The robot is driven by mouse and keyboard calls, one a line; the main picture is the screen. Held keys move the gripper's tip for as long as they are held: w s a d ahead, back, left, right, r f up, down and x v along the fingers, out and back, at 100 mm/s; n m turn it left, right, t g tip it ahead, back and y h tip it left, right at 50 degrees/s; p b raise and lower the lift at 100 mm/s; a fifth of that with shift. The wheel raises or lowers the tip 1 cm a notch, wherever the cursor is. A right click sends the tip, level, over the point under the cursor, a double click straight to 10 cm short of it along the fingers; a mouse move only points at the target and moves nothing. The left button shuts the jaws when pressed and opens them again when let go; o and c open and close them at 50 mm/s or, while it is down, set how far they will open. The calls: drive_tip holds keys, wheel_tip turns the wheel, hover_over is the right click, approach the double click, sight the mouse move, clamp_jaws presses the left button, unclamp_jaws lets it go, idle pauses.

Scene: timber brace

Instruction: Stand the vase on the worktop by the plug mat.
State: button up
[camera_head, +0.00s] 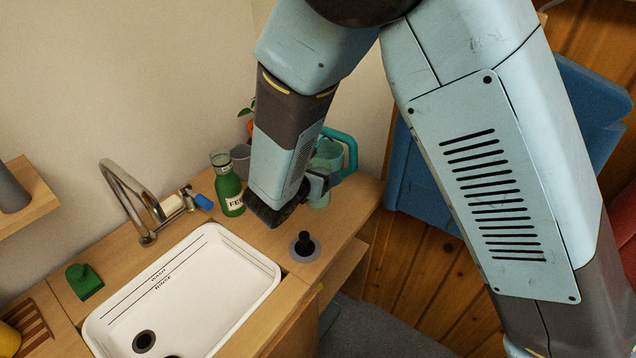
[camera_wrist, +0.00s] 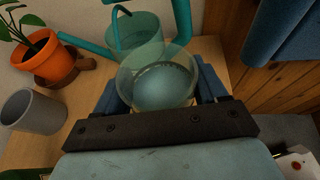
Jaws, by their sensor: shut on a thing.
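The vase (camera_wrist: 158,88) is a see-through pale teal glass, seen from above in the wrist view between the two blue fingers of my gripper (camera_wrist: 160,95). My gripper is shut on it. In the head view, my gripper (camera_head: 320,186) and the vase (camera_head: 328,157) are partly hidden behind my forearm, at the back right of the worktop (camera_head: 350,205). I cannot tell whether the vase's base touches the wood. The plug mat (camera_head: 294,254) is a grey disc with a black plug (camera_head: 304,241) on it, near the worktop's front edge beside the sink.
A teal watering can (camera_wrist: 132,32) stands close behind the vase. An orange plant pot (camera_wrist: 50,58) and a grey cup (camera_wrist: 35,112) are to its left. A green bottle (camera_head: 228,185) stands left of my forearm. The white sink (camera_head: 205,245) lies left of the mat.

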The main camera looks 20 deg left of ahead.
drive_tip(key=shift+w+a+f, duration=0.15)
drive_tip(key=shift+w+f, duration=0.05)
drive_tip(key=shift+f, duration=1.45)
drive_tip(key=shift+f, duration=0.1)
drive_tip(key=o, duration=1.5)
drive_tip(key=shift+o, duration=0.2)
drive_tip(key=v, duration=1.2)
